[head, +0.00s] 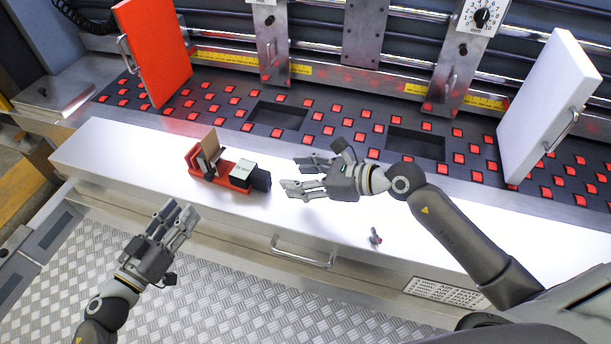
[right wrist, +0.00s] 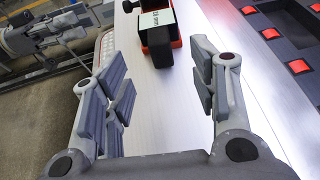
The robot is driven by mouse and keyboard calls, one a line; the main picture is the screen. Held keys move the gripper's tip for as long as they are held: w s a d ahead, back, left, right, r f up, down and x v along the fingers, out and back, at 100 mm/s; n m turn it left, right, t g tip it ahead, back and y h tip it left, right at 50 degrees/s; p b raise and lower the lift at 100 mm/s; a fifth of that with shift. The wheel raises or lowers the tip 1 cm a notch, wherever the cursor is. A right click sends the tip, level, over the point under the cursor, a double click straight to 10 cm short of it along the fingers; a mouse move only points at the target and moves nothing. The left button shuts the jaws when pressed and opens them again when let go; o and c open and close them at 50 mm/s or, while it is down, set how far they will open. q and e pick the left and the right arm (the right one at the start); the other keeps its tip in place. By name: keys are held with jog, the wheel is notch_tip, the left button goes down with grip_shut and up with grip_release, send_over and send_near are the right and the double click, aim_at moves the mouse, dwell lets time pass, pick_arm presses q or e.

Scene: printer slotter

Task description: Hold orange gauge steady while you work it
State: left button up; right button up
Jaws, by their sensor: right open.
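A red-orange gauge (head: 232,175) lies on the white work surface left of the middle, with a brown plate (head: 209,148) upright at its left end and a pale labelled block (head: 243,172) and dark end at its right. My left gripper (head: 178,217) is open and empty in front of the work surface, lower left of the gauge.
A red-orange panel (head: 158,55) with a handle and a white panel (head: 548,105) with a handle stand on the dark bed behind. A small knob (head: 375,237) sits on the work surface, right of centre. A drawer handle (head: 302,253) juts from the front. The surface's left end is clear.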

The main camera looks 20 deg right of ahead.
aim_at(207, 179)
jog(key=x, duration=0.9)
jog(key=shift+a, duration=0.2)
grip_shut()
pick_arm(q)
jog(key=shift+o, duration=0.7)
jog(key=w+d+m, duration=0.2)
jog(key=w+d, duration=0.1)
jog(key=w, duration=0.1)
jog(key=w+d+m, duration=0.3)
jog(key=w+d, duration=0.1)
jog(key=shift+c, duration=0.2)
jog(key=shift+a, duration=0.1)
jog(key=c, duration=0.8)
